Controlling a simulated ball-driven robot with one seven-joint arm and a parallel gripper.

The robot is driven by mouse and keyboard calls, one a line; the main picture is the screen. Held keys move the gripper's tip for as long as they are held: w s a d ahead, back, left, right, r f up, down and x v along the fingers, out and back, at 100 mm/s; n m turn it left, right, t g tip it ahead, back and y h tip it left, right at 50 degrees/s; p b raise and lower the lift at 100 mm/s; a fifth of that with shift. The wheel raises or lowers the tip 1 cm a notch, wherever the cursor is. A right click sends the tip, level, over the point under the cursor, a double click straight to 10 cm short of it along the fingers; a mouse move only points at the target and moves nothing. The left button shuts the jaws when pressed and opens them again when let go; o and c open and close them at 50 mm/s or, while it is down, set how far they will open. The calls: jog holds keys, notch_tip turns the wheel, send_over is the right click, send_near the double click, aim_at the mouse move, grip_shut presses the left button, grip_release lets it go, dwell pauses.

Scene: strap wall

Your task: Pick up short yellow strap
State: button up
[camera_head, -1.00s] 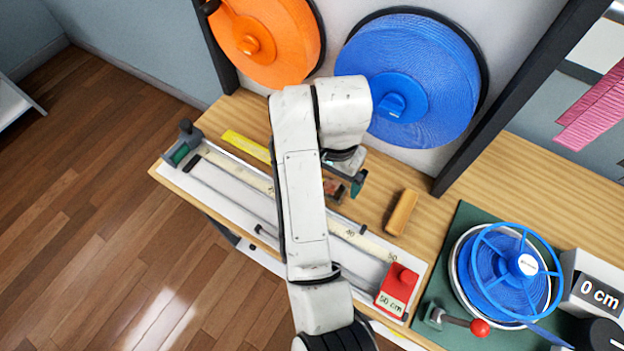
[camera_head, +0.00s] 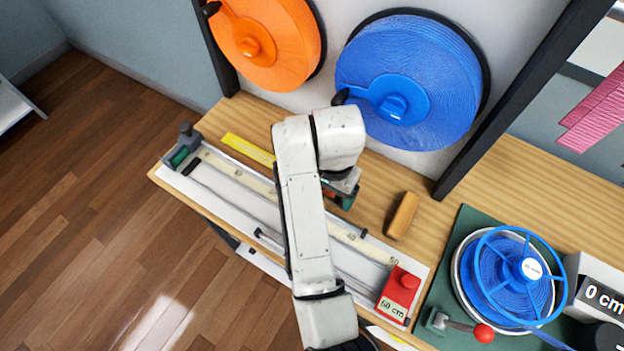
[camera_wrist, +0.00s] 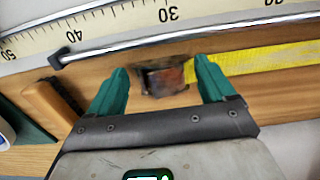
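The short yellow strap (camera_head: 248,149) lies flat on the wooden bench behind the measuring rail, left of my arm in the head view. In the wrist view the strap (camera_wrist: 265,66) runs off to the right, its near end beside the right finger. My gripper (camera_wrist: 155,85) is open, its two green fingers apart above the bench. A small dark reddish-brown object (camera_wrist: 163,77) shows between the fingers, apart from them as far as I can tell. In the head view my arm mostly hides the gripper (camera_head: 340,195).
A measuring rail (camera_head: 260,185) with a scale runs along the bench front, with a red 50 cm block (camera_head: 399,294) at its right. A tan block (camera_head: 402,215) lies right of my gripper. Orange (camera_head: 268,45) and blue (camera_head: 412,80) spools hang behind. A blue reel (camera_head: 505,275) stands right.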

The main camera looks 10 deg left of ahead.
jog(key=c, duration=0.9)
jog(key=shift+r, duration=0.15)
